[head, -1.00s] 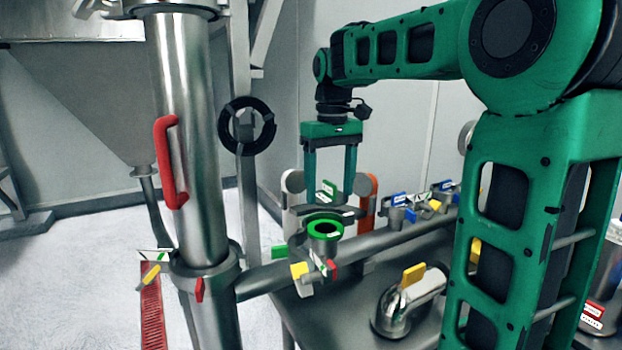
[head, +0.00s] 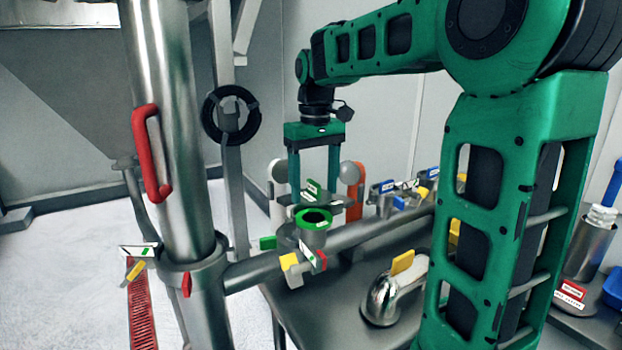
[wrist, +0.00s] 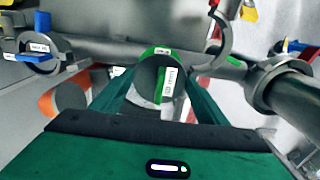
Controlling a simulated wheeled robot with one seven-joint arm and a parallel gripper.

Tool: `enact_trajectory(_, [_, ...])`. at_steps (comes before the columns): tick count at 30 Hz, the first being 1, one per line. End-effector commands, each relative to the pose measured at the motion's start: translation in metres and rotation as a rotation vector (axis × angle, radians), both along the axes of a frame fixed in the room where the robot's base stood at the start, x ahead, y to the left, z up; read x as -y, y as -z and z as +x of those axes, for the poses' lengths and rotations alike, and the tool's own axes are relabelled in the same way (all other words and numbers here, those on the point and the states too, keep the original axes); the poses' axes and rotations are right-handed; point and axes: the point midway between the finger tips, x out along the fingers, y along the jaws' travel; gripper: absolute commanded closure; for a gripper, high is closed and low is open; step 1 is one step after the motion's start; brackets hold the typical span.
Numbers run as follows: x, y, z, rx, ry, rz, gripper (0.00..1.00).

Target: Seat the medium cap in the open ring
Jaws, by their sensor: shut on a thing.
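The medium cap (head: 313,187) is a grey metal disc with a green grip tab on top. My gripper (head: 315,196) is shut on it, one finger on each side, and holds it roughly level. The open ring (head: 313,217) has a green rim and stands on a short metal stub just in front of and below the cap in the head view. In the wrist view the cap's labelled green tab (wrist: 160,86) lies between my fingers, and a green rim (wrist: 153,51) shows partly behind it. I cannot tell whether cap and ring touch.
A metal pipe (head: 372,236) runs beside the ring, with a yellow-tabbed clamp (head: 291,263) in front. Several blue-tabbed fittings (head: 383,190) stand behind to the right. An orange-sided fixture (head: 356,200) is close behind my gripper. A yellow-handled metal part (head: 382,300) sits on the bench.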

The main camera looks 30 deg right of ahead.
Motion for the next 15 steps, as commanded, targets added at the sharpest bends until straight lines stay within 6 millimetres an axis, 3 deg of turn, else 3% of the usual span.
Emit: enact_trajectory(15, [0.001, 0.028, 0.000, 0.001, 0.001, 0.000, 0.59])
